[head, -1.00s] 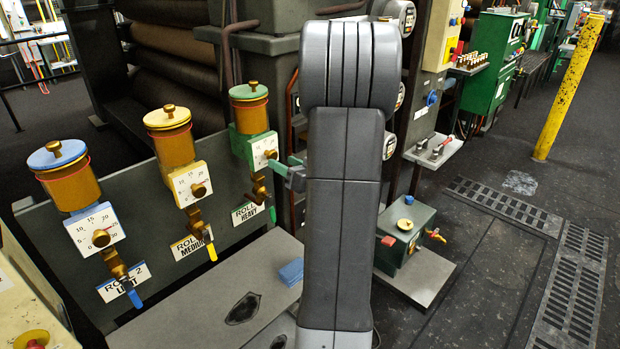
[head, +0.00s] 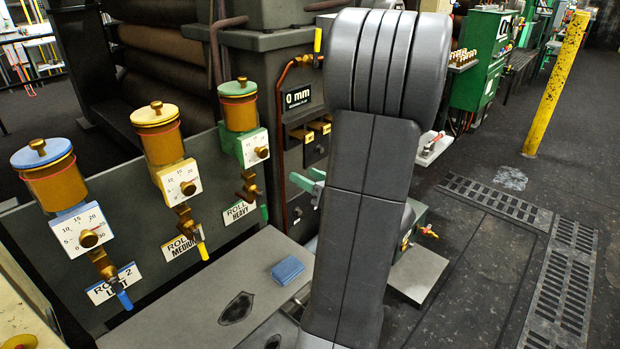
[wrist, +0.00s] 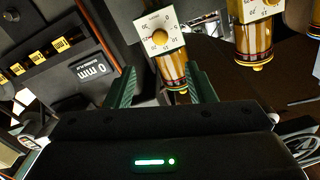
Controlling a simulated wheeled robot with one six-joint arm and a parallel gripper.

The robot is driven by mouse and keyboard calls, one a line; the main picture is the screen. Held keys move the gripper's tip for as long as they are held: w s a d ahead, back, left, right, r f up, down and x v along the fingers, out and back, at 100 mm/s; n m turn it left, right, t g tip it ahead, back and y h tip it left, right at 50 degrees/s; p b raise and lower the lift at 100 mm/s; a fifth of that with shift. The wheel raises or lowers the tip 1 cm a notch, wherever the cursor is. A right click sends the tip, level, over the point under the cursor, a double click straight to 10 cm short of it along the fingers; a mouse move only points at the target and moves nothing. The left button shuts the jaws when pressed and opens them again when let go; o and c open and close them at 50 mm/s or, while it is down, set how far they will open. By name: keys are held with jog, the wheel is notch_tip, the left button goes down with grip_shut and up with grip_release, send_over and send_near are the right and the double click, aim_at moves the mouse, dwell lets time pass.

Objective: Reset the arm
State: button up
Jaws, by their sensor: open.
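My gripper (head: 308,186) has green fingers and shows left of my grey upper arm, partly hidden by it. It is right of the heavy-roll oiler (head: 240,122), which has a green lid and a white dial, and apart from it. In the wrist view my gripper (wrist: 163,78) has its two green fingers spread apart with nothing held between them. A dial and an amber cup (wrist: 172,72) appear upside down beyond the fingers. My arm stands tall and leans right in the head view, hiding part of the machine.
Medium (head: 168,150) and light (head: 60,190) oilers stand at left on a grey panel. A blue block (head: 287,270) lies on the grey bench (head: 190,320). A "0 mm" display (head: 297,97) is behind the gripper. A yellow post (head: 556,85) stands right; floor before it is open.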

aim_at(264, 154)
jog(key=p+x, duration=0.1)
jog(key=x, duration=1.3)
jog(key=shift+d+p, duration=0.1)
jog(key=shift+p, duration=0.2)
